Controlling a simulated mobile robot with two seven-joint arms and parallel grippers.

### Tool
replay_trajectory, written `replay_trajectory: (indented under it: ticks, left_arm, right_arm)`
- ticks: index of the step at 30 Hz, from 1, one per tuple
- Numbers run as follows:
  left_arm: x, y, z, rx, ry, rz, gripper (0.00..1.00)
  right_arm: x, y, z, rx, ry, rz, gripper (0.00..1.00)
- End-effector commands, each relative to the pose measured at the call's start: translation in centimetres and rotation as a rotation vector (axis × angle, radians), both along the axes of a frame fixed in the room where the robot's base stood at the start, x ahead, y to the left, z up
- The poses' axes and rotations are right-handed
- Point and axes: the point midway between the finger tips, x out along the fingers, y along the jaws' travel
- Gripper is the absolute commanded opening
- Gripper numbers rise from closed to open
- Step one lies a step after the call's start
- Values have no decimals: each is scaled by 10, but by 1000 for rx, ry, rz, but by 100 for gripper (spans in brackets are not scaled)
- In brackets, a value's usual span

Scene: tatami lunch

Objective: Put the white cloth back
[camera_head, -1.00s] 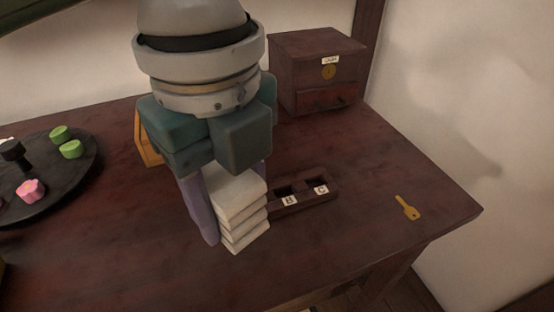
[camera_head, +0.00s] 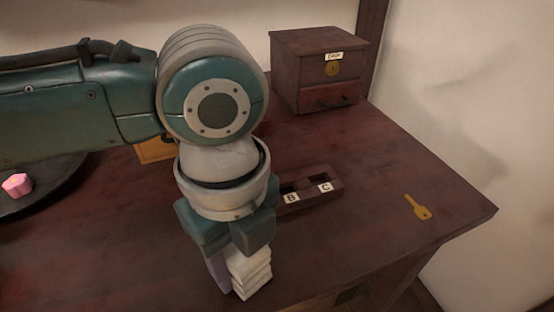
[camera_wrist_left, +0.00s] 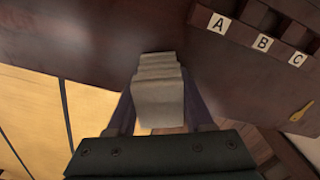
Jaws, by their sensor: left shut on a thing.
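The white cloth (camera_head: 250,270) is folded into a thick layered stack. My left gripper (camera_head: 236,276) is shut on it, with a purple finger showing at its left side. The cloth also shows between the fingers in the left wrist view (camera_wrist_left: 160,100). It is near the table's front edge; I cannot tell its exact height. A dark wooden holder (camera_head: 322,193) with open slots lies behind and to the right. Labels B and C show in the head view, and labels A, B and C in the wrist view. Slot A is hidden by my arm in the head view. My right gripper is not in view.
A small wooden chest (camera_head: 318,92) marked CASH stands at the back. A brass key (camera_head: 418,207) lies at the table's right. A dark round tray (camera_head: 58,180) with a pink piece (camera_head: 17,185) is at the left, partly covered by my arm.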

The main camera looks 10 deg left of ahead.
Motion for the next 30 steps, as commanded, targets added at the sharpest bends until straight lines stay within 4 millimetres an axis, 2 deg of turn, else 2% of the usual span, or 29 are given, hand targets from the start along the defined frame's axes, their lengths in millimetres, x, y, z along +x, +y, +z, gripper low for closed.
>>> replay_trajectory:
  ticks: [2, 3, 11, 20, 23, 30]
  left_arm:
    - [0, 0, -3, 0, 0, 0, 0]
    - [0, 0, -3, 0, 0, 0, 53]
    - [0, 0, -3, 0, 0, 0, 82]
    - [0, 0, 2, -1, -1, 0, 82]
    - [1, -1, 15, -2, -2, -1, 82]
    - [1, 0, 70, -1, -4, -1, 82]
  right_arm:
    - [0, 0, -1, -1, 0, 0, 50]
    - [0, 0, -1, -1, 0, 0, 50]
    - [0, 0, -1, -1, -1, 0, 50]
    - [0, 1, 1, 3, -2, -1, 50]
    - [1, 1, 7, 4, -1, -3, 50]
    - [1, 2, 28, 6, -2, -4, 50]
